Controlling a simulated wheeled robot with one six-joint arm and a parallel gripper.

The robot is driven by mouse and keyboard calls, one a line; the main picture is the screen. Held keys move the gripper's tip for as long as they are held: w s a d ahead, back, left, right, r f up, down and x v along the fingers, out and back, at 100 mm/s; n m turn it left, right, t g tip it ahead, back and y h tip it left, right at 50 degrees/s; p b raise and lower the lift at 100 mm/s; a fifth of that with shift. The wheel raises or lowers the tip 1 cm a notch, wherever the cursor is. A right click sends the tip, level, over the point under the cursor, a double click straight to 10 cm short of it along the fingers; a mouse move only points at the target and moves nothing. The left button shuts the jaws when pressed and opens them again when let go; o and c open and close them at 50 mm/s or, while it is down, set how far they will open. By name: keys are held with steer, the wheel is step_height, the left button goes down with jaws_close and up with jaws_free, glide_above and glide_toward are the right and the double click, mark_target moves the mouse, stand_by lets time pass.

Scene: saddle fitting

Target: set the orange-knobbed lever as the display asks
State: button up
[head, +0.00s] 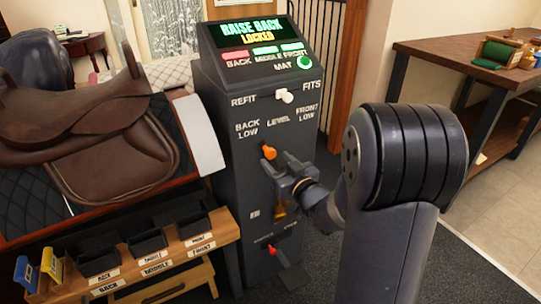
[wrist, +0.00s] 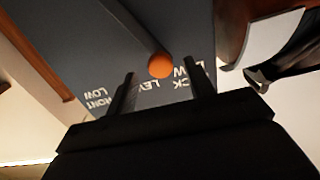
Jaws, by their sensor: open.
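The orange-knobbed lever (head: 269,152) is on the front of a dark console (head: 232,165), below the labels BACK LOW, LEVEL and FRONT LOW. The display (head: 248,31) reads RAISE BACK, LOCKED. My gripper (head: 279,166) is open just below and right of the knob, apparently apart from it. In the wrist view, the orange knob (wrist: 160,66) lies beyond and between the open fingertips (wrist: 160,84). The labels appear upside down there. I cannot tell exactly which label the lever points at.
A white knob (head: 285,96) sits between REFIT and FITS above. A red-tipped lever (head: 273,251) is low on the console. A brown saddle (head: 110,130) stands left, above a wooden bench with black bins (head: 147,243). A workbench (head: 440,50) is at right.

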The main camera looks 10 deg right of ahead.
mark_target(272, 156)
steer(key=shift+x, duration=2.2)
jaws_close()
